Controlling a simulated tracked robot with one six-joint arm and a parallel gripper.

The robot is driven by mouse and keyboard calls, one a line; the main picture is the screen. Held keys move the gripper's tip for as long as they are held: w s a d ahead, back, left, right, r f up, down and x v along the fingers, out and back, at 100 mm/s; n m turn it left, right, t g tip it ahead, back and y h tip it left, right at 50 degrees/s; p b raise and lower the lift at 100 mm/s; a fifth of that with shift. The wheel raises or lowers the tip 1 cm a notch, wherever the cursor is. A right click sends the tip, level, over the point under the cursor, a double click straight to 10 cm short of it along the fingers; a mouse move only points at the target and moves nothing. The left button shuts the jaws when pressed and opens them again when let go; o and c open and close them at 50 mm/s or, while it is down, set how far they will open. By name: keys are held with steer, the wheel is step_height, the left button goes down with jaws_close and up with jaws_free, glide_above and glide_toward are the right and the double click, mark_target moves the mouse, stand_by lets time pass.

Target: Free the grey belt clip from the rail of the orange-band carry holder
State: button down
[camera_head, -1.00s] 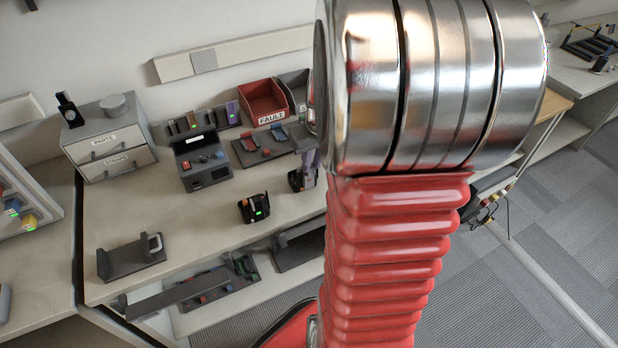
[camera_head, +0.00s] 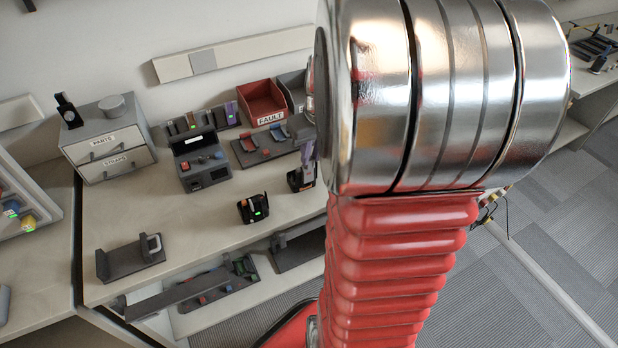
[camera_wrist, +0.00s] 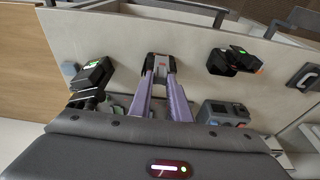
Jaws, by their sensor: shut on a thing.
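The dark carry holder (camera_head: 301,179) stands near the right of the bench, partly hidden by my arm; it also shows as a dark U-shape at the fingertips in the wrist view (camera_wrist: 149,72). My gripper (camera_wrist: 160,76) has purple fingers, which reach down over this holder. They are shut on a small grey piece (camera_wrist: 160,66), apparently the belt clip, with a reddish-orange patch by it. In the head view the purple fingers (camera_head: 308,150) show above the holder. I cannot tell whether the clip is still on the rail.
A black holder with a radio, orange part and green light (camera_head: 253,208) stands to the left. Another black unit with a green screen (camera_wrist: 93,75) is close by in the wrist view. A grey tester (camera_head: 200,162), red FAULT bin (camera_head: 264,103) and grey bracket (camera_head: 130,259) stand around.

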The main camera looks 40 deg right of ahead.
steer(key=shift+w+v, duration=0.2)
steer(key=shift+v, duration=0.75)
steer(key=shift+r, duration=0.45)
steer(key=shift+r, duration=0.5)
